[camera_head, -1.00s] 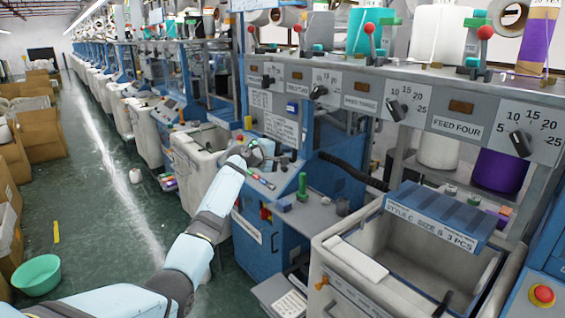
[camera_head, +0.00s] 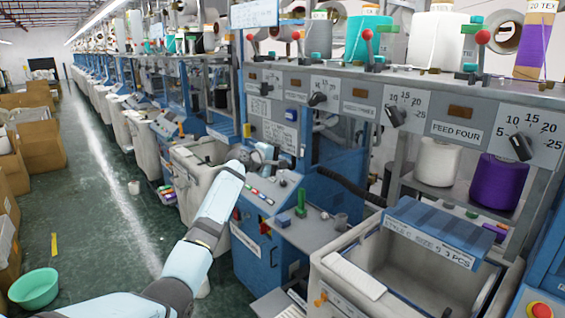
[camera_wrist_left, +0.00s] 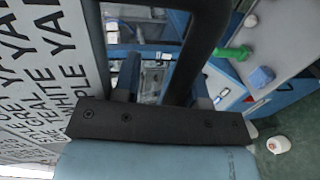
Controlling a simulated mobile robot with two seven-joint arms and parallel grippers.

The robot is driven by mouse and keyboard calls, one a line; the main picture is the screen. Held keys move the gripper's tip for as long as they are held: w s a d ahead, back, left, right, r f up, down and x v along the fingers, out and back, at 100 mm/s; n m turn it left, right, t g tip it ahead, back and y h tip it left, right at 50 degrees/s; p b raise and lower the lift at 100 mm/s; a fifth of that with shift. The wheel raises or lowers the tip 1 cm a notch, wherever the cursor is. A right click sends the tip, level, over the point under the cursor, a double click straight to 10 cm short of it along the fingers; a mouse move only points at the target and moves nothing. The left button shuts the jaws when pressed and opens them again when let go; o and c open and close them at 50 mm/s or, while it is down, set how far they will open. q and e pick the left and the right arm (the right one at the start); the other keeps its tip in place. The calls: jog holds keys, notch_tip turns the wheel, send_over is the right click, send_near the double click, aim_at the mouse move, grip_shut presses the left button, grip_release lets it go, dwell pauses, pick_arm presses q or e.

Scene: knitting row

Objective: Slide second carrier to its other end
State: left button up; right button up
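My left gripper (camera_head: 266,156) is held above the blue machine's sloping panel in the head view, in front of the machine's frame. In the left wrist view its two dark fingers (camera_wrist_left: 165,80) stand apart with nothing seen between them. I cannot tell whether either is the second carrier; no carrier is clearly recognisable. My right gripper is not in view.
A green peg (camera_head: 301,197) and a blue cube (camera_head: 284,219) stand on the grey shelf right of the arm. A grey bin (camera_head: 345,275) is at front right. A printed board (camera_wrist_left: 35,75) fills the wrist view's left. A green bowl (camera_head: 33,288) sits on the open floor.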

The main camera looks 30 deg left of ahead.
pick_arm(q)
jog(key=shift+s+f, duration=0.1)
jog(key=shift+f, duration=0.05)
jog(key=b+v, duration=0.2)
jog(key=v, duration=1.2)
jog(key=shift+b, duration=0.4)
